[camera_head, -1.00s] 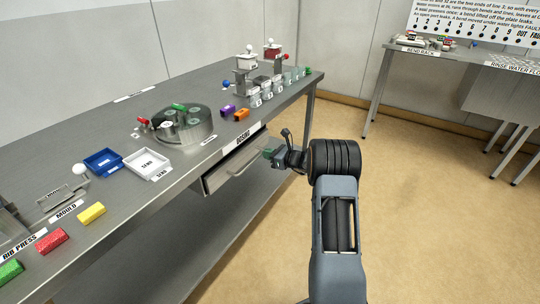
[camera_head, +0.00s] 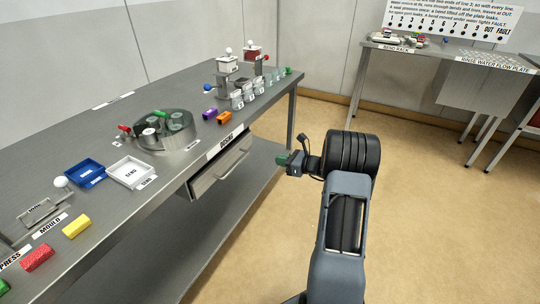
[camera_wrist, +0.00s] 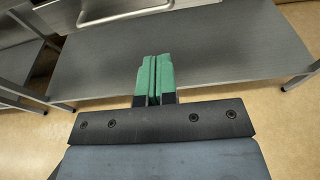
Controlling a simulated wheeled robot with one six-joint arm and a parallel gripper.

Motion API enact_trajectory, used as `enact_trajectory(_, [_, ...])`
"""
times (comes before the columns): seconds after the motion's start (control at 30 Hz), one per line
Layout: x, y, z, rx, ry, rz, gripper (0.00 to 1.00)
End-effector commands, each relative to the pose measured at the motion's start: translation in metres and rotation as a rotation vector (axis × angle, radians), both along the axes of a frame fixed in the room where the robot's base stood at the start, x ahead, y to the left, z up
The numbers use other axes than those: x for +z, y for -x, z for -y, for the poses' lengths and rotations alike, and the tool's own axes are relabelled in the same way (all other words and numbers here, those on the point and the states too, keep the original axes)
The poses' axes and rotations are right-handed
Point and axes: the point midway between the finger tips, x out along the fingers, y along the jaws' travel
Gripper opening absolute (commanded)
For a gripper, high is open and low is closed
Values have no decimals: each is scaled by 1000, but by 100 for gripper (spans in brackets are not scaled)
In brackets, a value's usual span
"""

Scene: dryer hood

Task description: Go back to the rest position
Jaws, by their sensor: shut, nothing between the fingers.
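My gripper (camera_head: 284,160) is in front of the steel bench (camera_head: 80,118), on its open right side, at about the height of the drawer. It is apart from the bench and holds nothing. In the wrist view the green fingertips (camera_wrist: 155,80) lie side by side, closed together, over the bench's lower shelf (camera_wrist: 210,45). My arm reaches up from the bottom of the head view and bends left at the dark wrist joint.
The dosing drawer (camera_head: 220,170) below the bench top stands slightly out. On the bench are a round steel fixture (camera_head: 165,138), a white tray (camera_head: 131,172) and a blue tray (camera_head: 84,172). A second table (camera_head: 440,55) stands at the back right. The tan floor (camera_head: 440,190) to the right is clear.

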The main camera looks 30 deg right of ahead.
Motion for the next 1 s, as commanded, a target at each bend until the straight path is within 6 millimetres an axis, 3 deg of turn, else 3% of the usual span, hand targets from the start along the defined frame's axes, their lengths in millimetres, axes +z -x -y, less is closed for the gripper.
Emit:
enact_trajectory(0.27, [1,7,6,1,24,14,0])
enact_trajectory(0.33, [-8,11,3,37,98,15,0])
enact_trajectory(0.47, [-42,44,-16,202,276,-41,0])
enact_trajectory(0.53, [-39,68,-34,345,416,-48,0])
enact_trajectory(0.67, [1,119,-76,704,730,-4,0])
enact_trajectory(0.8, [63,174,-111,1122,1082,111,0])
enact_trajectory(1.0, [157,231,-136,1590,1520,322,0])
